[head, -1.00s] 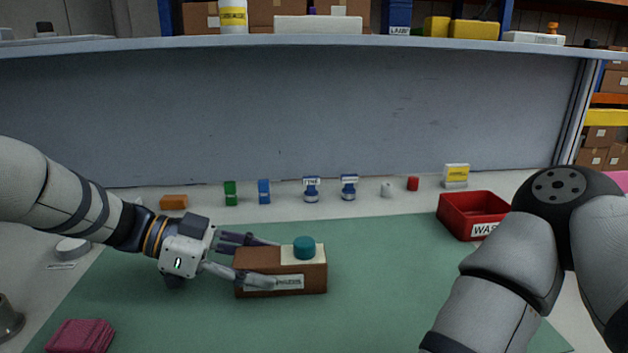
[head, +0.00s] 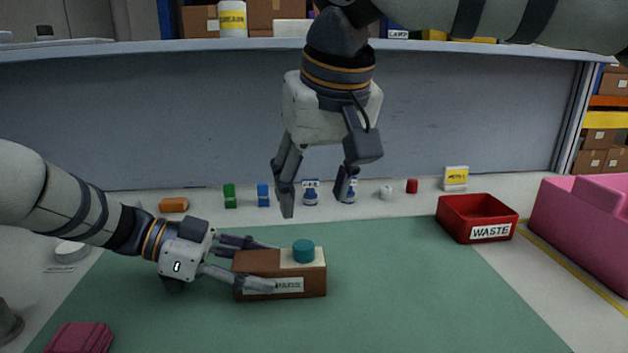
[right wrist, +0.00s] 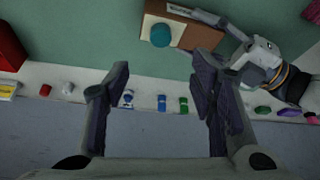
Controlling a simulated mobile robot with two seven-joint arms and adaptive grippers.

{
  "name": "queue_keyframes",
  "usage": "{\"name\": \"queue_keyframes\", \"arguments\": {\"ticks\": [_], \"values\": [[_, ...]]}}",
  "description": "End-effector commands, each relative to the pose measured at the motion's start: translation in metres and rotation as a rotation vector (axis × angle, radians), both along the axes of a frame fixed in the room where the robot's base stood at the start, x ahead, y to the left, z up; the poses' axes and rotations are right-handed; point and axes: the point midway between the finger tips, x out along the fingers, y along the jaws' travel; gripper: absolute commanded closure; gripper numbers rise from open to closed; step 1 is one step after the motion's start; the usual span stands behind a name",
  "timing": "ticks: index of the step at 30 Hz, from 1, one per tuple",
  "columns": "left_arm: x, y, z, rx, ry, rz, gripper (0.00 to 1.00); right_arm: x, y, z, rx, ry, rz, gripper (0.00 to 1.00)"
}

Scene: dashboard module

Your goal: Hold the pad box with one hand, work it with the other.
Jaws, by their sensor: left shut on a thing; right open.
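The pad box (head: 258,262) is a brown box with a cream patch and a teal round knob (head: 303,250) on top, and a label on its front. It sits on the green mat (head: 400,290). My left gripper (head: 262,265) is shut on the box's left part, one finger along the front and one behind. My right gripper (head: 325,190) hangs open and empty, pointing down, above and behind the box. In the right wrist view the box (right wrist: 200,35) and knob (right wrist: 161,35) lie beyond my open fingers (right wrist: 155,95).
A red waste bin (head: 455,222) and a pink bin (head: 585,225) stand on the right. Small bottles and blocks line the back, including a green block (head: 230,196) and an orange one (head: 173,205). A shelf (head: 150,48) runs above. The mat right of the box is clear.

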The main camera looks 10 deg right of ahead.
Motion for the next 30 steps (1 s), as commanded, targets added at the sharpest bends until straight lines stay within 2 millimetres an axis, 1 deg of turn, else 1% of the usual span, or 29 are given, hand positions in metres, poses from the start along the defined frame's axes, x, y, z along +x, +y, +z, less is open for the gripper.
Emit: {"name": "queue_keyframes", "arguments": {"ticks": [1,6,9,12,15,18,25,26,27,29,30], "values": [[0.000,0.000,-0.001,0.000,0.001,-0.001,1.00,0.003,0.001,-0.011,-0.003,0.005,0.001,0.49],[0.000,0.000,-0.001,0.000,0.001,-0.001,1.00,0.019,0.005,-0.051,-0.004,0.005,0.003,0.49],[0.000,0.000,-0.001,0.000,0.000,0.000,1.00,0.027,0.007,-0.072,-0.003,0.005,0.004,0.49],[0.000,0.000,-0.001,0.001,0.001,0.000,1.00,0.034,0.009,-0.088,-0.003,0.002,0.003,0.49],[0.000,0.000,-0.001,0.001,0.001,0.000,1.00,0.038,0.010,-0.098,-0.002,0.002,0.005,0.49],[0.000,0.000,-0.001,0.001,0.000,0.000,1.00,0.040,0.010,-0.102,-0.003,0.000,0.005,0.49],[0.000,0.000,-0.001,0.001,0.000,0.000,1.00,0.041,0.010,-0.103,-0.002,-0.001,0.006,0.49],[0.000,0.000,-0.001,0.001,0.000,0.000,1.00,0.041,0.010,-0.103,-0.002,-0.001,0.006,0.56],[0.000,0.000,-0.001,0.001,0.000,0.000,1.00,0.041,0.010,-0.103,-0.002,-0.001,0.006,0.65],[0.000,0.000,-0.001,0.001,0.000,0.001,1.00,0.040,0.010,-0.103,-0.002,-0.001,0.006,0.79],[0.000,0.000,-0.001,0.001,0.000,0.001,1.00,0.040,0.010,-0.103,-0.002,-0.001,0.006,0.88]]}}
